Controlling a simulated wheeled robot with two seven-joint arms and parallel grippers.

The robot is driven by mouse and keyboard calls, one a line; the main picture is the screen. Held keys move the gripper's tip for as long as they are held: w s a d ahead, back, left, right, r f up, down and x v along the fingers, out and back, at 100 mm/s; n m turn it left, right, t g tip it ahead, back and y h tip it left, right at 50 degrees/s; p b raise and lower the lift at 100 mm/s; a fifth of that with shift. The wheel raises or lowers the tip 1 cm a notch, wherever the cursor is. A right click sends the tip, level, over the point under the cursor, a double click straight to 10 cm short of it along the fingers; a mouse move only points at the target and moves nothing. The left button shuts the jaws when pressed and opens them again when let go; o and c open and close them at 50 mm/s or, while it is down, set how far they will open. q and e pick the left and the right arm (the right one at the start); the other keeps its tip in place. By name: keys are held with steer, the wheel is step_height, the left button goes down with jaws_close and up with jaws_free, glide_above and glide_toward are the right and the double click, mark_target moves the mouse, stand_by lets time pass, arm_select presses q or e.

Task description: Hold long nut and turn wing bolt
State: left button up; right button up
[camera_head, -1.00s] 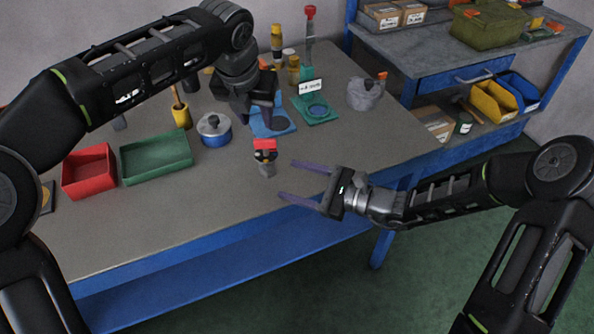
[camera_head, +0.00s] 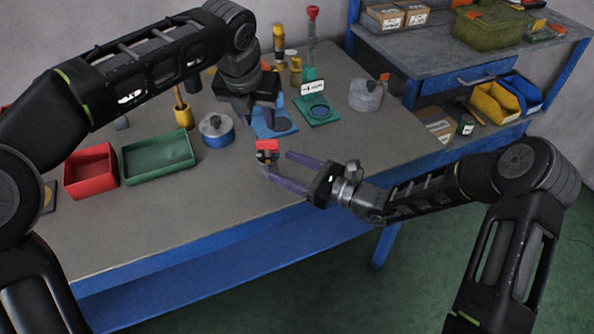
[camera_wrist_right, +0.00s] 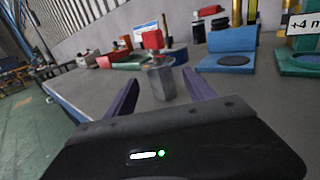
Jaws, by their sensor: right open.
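The grey long nut (camera_wrist_right: 160,80) stands upright on the table and shows between the open fingers of my right gripper in the right wrist view. In the head view a red-winged bolt (camera_head: 267,145) with a dark and yellow middle tops the nut, which is partly hidden by a finger. My right gripper (camera_head: 277,167) is low and open, its purple fingertips one on each side of the nut or just short of it. My left gripper (camera_head: 266,112) points down near the blue pad, behind the bolt; its finger gap is unclear.
Left of the bolt are a blue pot (camera_head: 216,132), a green tray (camera_head: 158,158) and a red bin (camera_head: 91,170). Behind right stand a green stand (camera_head: 318,110) with a label and a grey lidded object (camera_head: 365,96). The front table surface is clear.

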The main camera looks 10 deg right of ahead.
mark_target(271, 161)
steer(key=x, duration=0.5)
jaws_close()
stand_by(0.7)
arm_select(q)
steer(key=shift+c, duration=0.3)
